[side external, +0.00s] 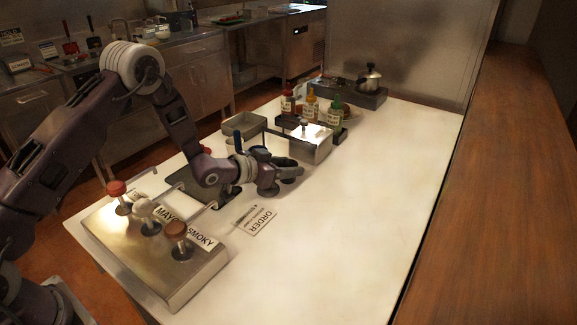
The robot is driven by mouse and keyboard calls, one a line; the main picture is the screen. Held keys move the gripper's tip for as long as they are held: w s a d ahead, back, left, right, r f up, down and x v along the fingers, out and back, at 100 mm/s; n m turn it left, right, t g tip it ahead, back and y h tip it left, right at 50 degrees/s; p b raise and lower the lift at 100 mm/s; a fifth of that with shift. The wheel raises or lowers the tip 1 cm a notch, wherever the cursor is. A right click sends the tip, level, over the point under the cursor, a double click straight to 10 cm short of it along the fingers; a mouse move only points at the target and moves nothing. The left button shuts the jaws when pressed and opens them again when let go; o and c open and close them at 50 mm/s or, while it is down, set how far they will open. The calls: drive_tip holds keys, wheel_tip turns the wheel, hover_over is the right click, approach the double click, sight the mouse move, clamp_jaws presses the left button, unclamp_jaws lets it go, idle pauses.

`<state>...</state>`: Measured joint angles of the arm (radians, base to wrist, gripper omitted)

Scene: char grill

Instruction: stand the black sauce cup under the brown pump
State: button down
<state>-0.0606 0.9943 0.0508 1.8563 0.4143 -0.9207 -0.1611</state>
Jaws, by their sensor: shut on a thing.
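The brown pump (176,231) is the nearest of three pumps on a steel dispenser box (185,272) at the lower left, beside a "SMOKY" label. My gripper (282,174) is low over the white counter, right of the dispenser and well apart from the brown pump. It is shut on a small dark thing that appears to be the black sauce cup (268,189). The fingers and the cup are both dark, so their outlines merge. I cannot tell whether the cup touches the counter.
A red pump (116,189) and a white pump (144,208) stand beyond the brown one. An order card (258,221) lies near my gripper. Sauce bottles (310,106) and a steel box (308,143) stand farther back. The counter's right side (375,210) is clear.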

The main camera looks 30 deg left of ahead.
drive_tip(key=c, duration=0.8)
unclamp_jaws()
drive_tip(key=shift+f, duration=0.1)
drive_tip(key=shift+o, duration=0.2)
drive_tip(key=shift+s+a+r, duration=0.1)
drive_tip(key=shift+s+r, duration=0.15)
drive_tip(key=shift+s, duration=0.05)
drive_tip(key=shift+o, duration=0.3)
drive_tip(key=v, duration=1.1)
drive_tip(key=shift+s+a, duration=0.1)
drive_tip(key=shift+s, duration=0.1)
